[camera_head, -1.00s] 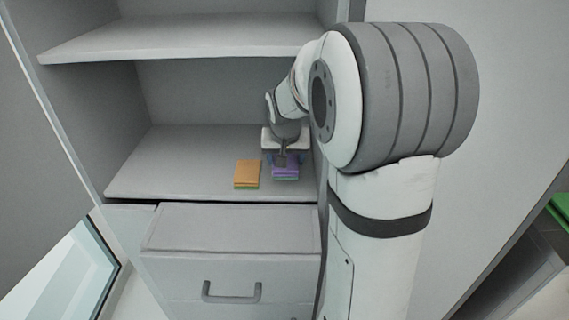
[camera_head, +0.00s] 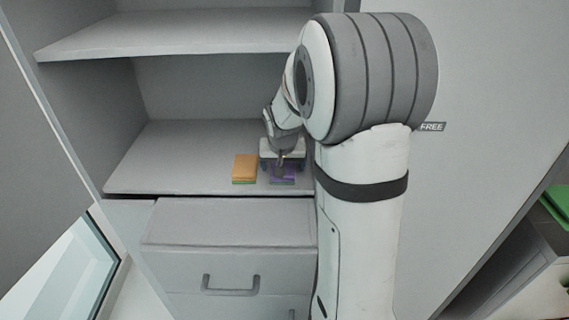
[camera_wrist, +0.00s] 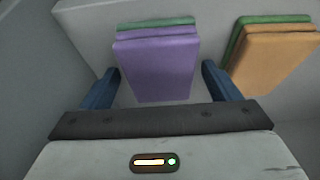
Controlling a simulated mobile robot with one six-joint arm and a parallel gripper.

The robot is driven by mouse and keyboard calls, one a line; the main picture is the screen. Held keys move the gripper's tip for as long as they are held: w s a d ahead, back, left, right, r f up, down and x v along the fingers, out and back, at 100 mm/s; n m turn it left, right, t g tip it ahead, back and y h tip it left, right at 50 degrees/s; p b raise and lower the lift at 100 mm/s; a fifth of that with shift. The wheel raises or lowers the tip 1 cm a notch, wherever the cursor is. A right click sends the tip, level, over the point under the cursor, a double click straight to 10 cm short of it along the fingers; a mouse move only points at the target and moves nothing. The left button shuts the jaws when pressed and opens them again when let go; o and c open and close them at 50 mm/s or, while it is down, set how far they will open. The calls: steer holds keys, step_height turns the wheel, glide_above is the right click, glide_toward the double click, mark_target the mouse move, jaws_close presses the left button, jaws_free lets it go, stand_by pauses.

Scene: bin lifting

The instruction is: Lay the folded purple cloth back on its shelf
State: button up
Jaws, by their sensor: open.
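The folded purple cloth (camera_head: 282,177) lies on the lower shelf (camera_head: 180,160) near its right front part. In the wrist view the purple cloth (camera_wrist: 155,65) shows as a layered stack with a green layer at its far edge. My gripper (camera_head: 282,166) is at the cloth, over its back part in the head view. In the wrist view my gripper (camera_wrist: 160,82) is open, with one blue finger on either side of the cloth's near end. Gaps show between the fingers and the cloth.
A folded orange cloth (camera_head: 244,168) with green beneath lies just left of the purple one; it also shows in the wrist view (camera_wrist: 272,58), close to a finger. An upper shelf (camera_head: 180,35) is above and a drawer (camera_head: 230,260) below. The shelf's left part is clear.

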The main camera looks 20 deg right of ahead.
steer(key=shift+r, duration=0.1)
steer(key=b+v, duration=0.1)
steer(key=v, duration=1)
steer(key=s+a+f+n, duration=0.1)
steer(key=s+a, duration=0.2)
steer(key=s, duration=0.4)
steer(key=s+a+f+n+y, duration=0.1)
steer(key=s+a+n, duration=0.1)
steer(key=s, duration=0.5)
steer(key=s+a+f+n, duration=0.1)
steer(key=s+a, duration=0.2)
steer(key=s, duration=0.4)
steer(key=shift+a+f+n+g+y, duration=0.3)
steer(key=shift+a+f+g+y, duration=0.05)
steer(key=shift+g+y, duration=0.05)
steer(key=shift+s, duration=0.15)
